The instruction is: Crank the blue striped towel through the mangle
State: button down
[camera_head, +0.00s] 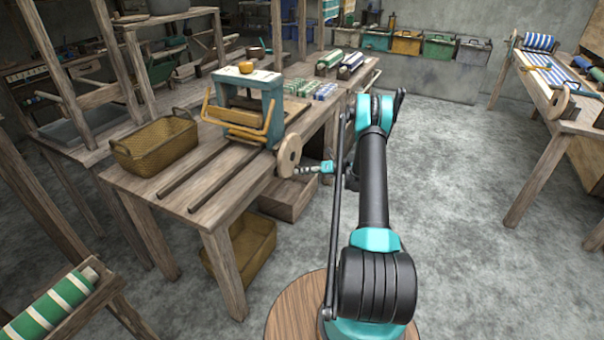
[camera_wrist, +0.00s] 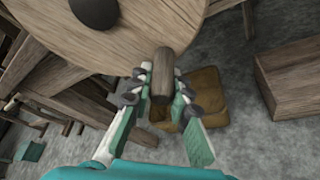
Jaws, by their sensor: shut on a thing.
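The mangle (camera_head: 245,105), a teal and white frame with wooden rollers and trays, stands on the wooden table. Its round wooden crank wheel (camera_head: 289,155) is at the table's right edge; in the wrist view the wheel (camera_wrist: 135,35) fills the top. My gripper (camera_head: 304,170) is beside the wheel, its fingers (camera_wrist: 160,90) closed around the wooden crank peg (camera_wrist: 163,62). Blue-and-white striped cloth (camera_head: 553,72) lies on the right-hand bench, with a similar roll (camera_head: 539,42) behind it; I cannot tell whether either is the task's towel. No blue striped towel is clearly visible in the mangle.
A wicker basket (camera_head: 155,145) stands left of the mangle, and two dark rails lie in front. Under the table are another basket (camera_head: 242,248) and a wooden box (camera_head: 288,198). Colored bins (camera_head: 407,43) line the back wall. The floor (camera_head: 455,180) to the right is clear.

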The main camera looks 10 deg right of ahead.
jog(key=c, duration=1.4)
grip_release()
jog(key=shift+s+a+r, duration=0.1)
jog(key=shift+a+r, duration=0.2)
jog(key=shift+r, duration=0.1)
jog(key=shift+d, duration=0.1)
jog(key=shift+f, duration=0.1)
jog(key=shift+d, duration=0.25)
jog(key=v, duration=1.1)
jog(key=shift+s+d, duration=0.15)
jog(key=shift+d, duration=0.05)
jog(key=shift+c, duration=0.3)
